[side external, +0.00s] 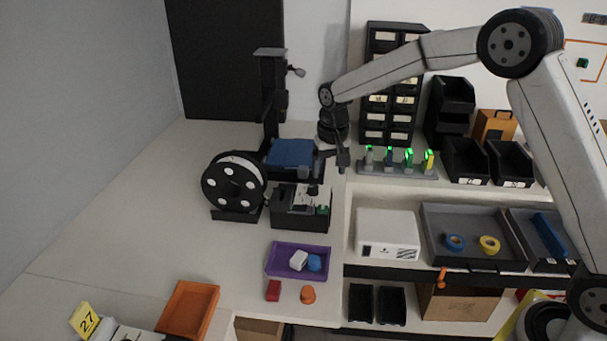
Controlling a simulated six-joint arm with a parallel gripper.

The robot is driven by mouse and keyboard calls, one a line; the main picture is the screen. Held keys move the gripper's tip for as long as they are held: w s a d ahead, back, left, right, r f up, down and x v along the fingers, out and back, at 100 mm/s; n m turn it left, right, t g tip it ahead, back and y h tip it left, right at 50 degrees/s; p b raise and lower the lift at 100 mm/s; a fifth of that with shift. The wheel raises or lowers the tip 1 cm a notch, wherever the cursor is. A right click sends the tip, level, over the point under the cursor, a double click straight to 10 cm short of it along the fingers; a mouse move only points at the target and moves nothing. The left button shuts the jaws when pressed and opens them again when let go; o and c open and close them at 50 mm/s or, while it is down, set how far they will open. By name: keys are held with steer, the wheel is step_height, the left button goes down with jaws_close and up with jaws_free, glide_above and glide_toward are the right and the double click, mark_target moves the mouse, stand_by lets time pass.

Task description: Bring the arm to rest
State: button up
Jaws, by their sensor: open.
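My gripper (342,160) hangs at the end of my arm near the back middle of the bench, pointing down. It is open and nothing shows between its fingers. It is above the bench's right edge, between a black machine with a blue plate (291,152) on its left and a row of green-lit holders (398,168) on its right. The fingertips are small in this view and their exact height above the surface cannot be told.
A spool (233,183) and black box (301,208) stand left of my gripper. A purple tray (270,261) holds white and blue pieces; a red block (273,291) and orange piece (308,295) lie before it. Black drawers (378,135) stand behind.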

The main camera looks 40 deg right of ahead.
steer(key=s+f+n+t, duration=0.1)
steer(key=s+n, duration=0.1)
steer(key=s, duration=1)
steer(key=s+f+n+t, duration=0.1)
steer(key=s+f+n, duration=0.1)
steer(key=s, duration=1)
steer(key=shift+s+f, duration=0.15)
